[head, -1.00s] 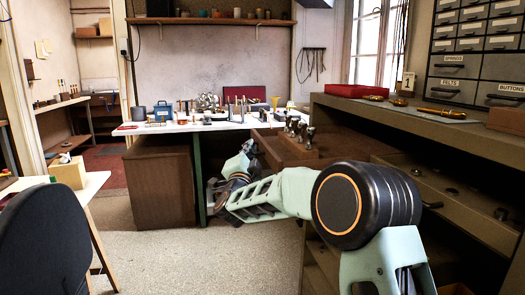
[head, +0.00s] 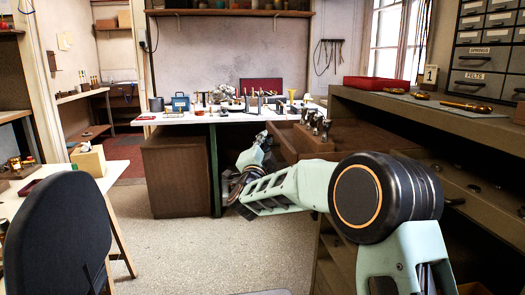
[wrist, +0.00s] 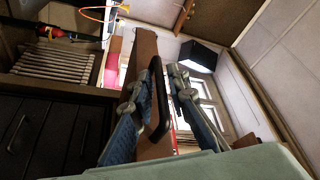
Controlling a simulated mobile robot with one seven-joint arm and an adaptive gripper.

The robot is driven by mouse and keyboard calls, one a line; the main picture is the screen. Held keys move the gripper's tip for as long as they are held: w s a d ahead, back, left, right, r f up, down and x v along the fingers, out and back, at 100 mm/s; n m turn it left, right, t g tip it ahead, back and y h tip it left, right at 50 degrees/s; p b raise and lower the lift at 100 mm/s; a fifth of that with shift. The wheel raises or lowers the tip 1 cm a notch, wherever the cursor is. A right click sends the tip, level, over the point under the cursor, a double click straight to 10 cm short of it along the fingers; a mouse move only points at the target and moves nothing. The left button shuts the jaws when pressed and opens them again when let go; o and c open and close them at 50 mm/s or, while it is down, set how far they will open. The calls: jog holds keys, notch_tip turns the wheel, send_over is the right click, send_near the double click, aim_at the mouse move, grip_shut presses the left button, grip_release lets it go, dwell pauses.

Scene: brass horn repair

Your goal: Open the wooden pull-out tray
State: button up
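The brown wooden pull-out tray (head: 281,143) juts from the right-hand bench in the head view. A wooden block with silver mouthpieces (head: 316,130) stands at it. My gripper (head: 262,138) is at the tray's front, small and partly hidden. In the wrist view my gripper's two blue-padded fingers (wrist: 160,88) are apart, one on each side of a dark handle (wrist: 161,112). The handle lies closer to the left finger, with a gap visible on the right; contact on the left is unclear. A brown wooden board (wrist: 145,48) shows beyond the handle.
A white-topped workbench (head: 178,118) with tools stands behind. The right bench (head: 400,101) carries a red case (head: 376,83) and brass parts. A black chair (head: 60,235) and small table (head: 120,172) are at left. The floor (head: 185,250) between is clear.

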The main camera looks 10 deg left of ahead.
jog(key=v, duration=1.1)
jog(key=shift+s, duration=0.15)
